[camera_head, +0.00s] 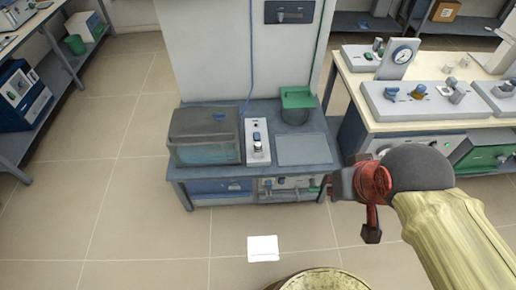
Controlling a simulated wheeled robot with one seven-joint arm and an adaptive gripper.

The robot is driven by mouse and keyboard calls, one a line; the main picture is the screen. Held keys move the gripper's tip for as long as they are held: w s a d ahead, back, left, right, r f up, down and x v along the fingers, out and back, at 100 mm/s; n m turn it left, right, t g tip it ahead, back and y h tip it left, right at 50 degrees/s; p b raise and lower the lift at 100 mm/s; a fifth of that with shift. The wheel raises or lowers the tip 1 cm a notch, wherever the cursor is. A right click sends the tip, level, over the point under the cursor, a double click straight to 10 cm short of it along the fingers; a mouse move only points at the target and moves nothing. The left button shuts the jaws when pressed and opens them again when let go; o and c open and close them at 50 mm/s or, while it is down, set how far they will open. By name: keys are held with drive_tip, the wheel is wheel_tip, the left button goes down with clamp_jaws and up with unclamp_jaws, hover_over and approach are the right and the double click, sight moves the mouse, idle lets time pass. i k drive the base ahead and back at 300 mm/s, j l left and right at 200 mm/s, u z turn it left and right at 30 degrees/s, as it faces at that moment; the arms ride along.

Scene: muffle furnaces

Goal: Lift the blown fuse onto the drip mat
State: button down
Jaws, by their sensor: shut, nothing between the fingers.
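A flat grey mat (304,149), which looks like the drip mat, lies on the right front of the low blue-grey table. Left of it stands a narrow light panel (258,154) with a small blue and white fitting (257,139). I cannot tell whether this fitting is the blown fuse; it is too small to make out. My gripper (371,238) is to the right of the low table in the picture, below the red wrist part. It is shut and empty, well apart from the mat and the panel.
A clear-walled tank (205,136) stands on the table's left and a green-lidded bin (296,105) behind the mat. A pale bench (420,126) with knobs and a gauge is at the right. A white sheet (263,248) lies on the floor. The floor at left is clear.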

sight(258, 145)
drive_tip(key=i+l+u, duration=0.25)
drive_tip(key=i+u, duration=0.15)
drive_tip(key=i, duration=0.25)
drive_tip(key=i+l+u, duration=0.35)
drive_tip(key=i+l, duration=0.15)
drive_tip(key=i, duration=0.1)
